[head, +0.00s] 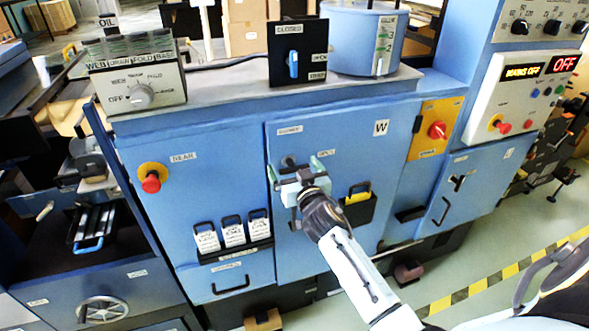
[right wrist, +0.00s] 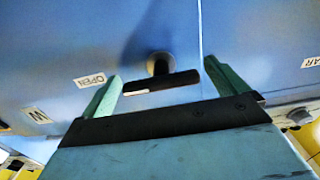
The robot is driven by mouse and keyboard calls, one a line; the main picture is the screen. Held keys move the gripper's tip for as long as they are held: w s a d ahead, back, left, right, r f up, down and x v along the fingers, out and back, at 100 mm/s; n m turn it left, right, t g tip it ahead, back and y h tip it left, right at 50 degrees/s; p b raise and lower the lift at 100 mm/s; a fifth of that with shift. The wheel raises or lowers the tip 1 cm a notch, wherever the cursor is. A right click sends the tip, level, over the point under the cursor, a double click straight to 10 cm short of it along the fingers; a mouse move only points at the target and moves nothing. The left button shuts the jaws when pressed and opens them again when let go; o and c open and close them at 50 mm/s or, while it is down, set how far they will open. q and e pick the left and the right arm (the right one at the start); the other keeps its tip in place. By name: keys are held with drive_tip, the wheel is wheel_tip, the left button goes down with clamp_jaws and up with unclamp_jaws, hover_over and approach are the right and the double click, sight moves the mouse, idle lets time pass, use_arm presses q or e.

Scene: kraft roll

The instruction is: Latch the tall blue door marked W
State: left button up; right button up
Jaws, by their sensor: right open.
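The tall blue door (head: 345,132) with a W label stands in the middle of the machine front and looks flush with it. Its black latch handle (head: 288,161) sits near the door's left edge, between a CLOSED label above (head: 289,130) and an OPEN label at its right (head: 326,153). In the right wrist view the handle is a bar (right wrist: 162,83) on a round boss, lying crosswise toward the OPEN label. My right gripper (head: 294,168) is open, its teal fingers (right wrist: 162,73) either side of the bar; contact cannot be told. My left gripper is out of view.
A red knob (head: 151,183) sticks out at left. White cards in holders (head: 233,232) and a black pocket (head: 358,210) are on the front near my arm. A rotary switch on an orange plate (head: 437,130) is right of the door. Yellow-black tape (head: 480,288) marks the floor.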

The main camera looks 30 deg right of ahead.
drive_tip(key=shift+c, duration=0.5)
drive_tip(key=c, duration=0.9)
drive_tip(key=shift+n, duration=0.4)
drive_tip(key=n, duration=0.3)
drive_tip(key=shift+n, duration=0.3)
drive_tip(key=n, duration=0.4)
drive_tip(key=shift+a+n+p, duration=0.1)
drive_tip(key=shift+n+p, duration=0.2)
drive_tip(key=n, duration=0.4)
drive_tip(key=shift+n, duration=0.3)
drive_tip(key=n, duration=0.4)
drive_tip(key=shift+n, duration=0.4)
